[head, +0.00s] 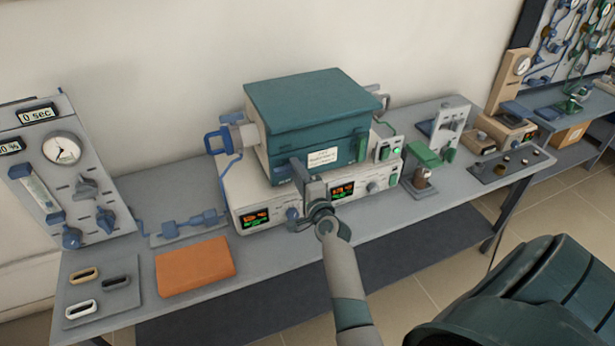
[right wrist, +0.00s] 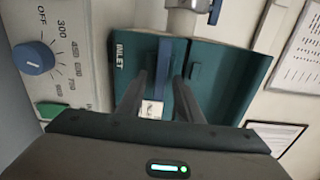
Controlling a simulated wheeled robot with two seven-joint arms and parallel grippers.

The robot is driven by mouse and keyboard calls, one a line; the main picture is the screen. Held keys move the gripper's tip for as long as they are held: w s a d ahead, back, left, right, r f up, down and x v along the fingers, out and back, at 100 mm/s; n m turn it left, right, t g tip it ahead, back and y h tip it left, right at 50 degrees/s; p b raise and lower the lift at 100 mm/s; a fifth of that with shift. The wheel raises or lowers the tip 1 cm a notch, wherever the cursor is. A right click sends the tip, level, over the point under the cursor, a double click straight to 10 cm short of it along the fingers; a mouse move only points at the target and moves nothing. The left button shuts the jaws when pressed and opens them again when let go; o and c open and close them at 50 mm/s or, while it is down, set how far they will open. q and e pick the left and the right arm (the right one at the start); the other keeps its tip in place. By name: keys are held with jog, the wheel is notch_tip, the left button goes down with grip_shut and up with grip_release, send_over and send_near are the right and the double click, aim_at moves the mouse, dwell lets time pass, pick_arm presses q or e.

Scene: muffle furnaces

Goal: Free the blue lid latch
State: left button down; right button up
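The teal furnace box (head: 300,105) sits on a white control unit, its lid down. In the right wrist view its front (right wrist: 225,75) appears turned sideways, with a seam between two teal panels. The blue lid latch (right wrist: 163,65) stands upright in that picture, left of the seam. In the head view the latch (head: 298,168) is partly hidden by my gripper. My right gripper (head: 314,188) is at the furnace's lower front. In the wrist view its fingers (right wrist: 161,82) are apart, one on each side of the latch; contact is unclear. My left gripper is out of view.
The control unit (head: 255,193) has lit displays and a blue knob (right wrist: 34,58). A green latch-like part (head: 361,148) is at the furnace's front right. An orange pad (head: 195,265) lies front left on the bench. A gauge panel (head: 62,170) stands farther left.

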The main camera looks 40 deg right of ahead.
jog(key=p+v, duration=0.1)
jog(key=v, duration=1.6)
jog(key=shift+s+p, duration=0.15)
jog(key=shift+p, duration=0.2)
jog(key=shift+d+f, duration=0.1)
jog(key=s+a+f+n+g+y+b, duration=0.1)
jog(key=a+f+n+g+y, duration=0.2)
jog(key=f, duration=1)
jog(key=s+a+f+n+g+b, duration=0.1)
jog(key=a+f+n+b, duration=0.3)
jog(key=f, duration=0.8)
jog(key=s+a+f+n+g+y, duration=0.1)
jog(key=s+a+f+n+g, duration=0.15)
jog(key=s+f, duration=0.45)
jog(key=s+a+f+n+g+y, duration=0.15)
jog(key=a+f, duration=0.25)
jog(key=f, duration=0.7)
jog(key=s+f+n+g+b, duration=0.1)
jog(key=s+f+n+g, duration=0.1)
jog(key=s+f+n, duration=0.2)
jog(key=s+f+n+g+b, duration=0.1)
jog(key=s+f+n+g, duration=0.2)
jog(key=s+f, duration=0.8)
jog(key=s+f+n+g+h+b, duration=0.1)
jog(key=s+f+n+g, duration=0.2)
jog(key=s, duration=1.6)
notch_tip(320, 180, down, 4)
jog(key=shift+s+a+f+n+b, duration=0.2)
jog(key=shift+s+n+b, duration=0.1)
jog(key=shift+n, duration=0.9)
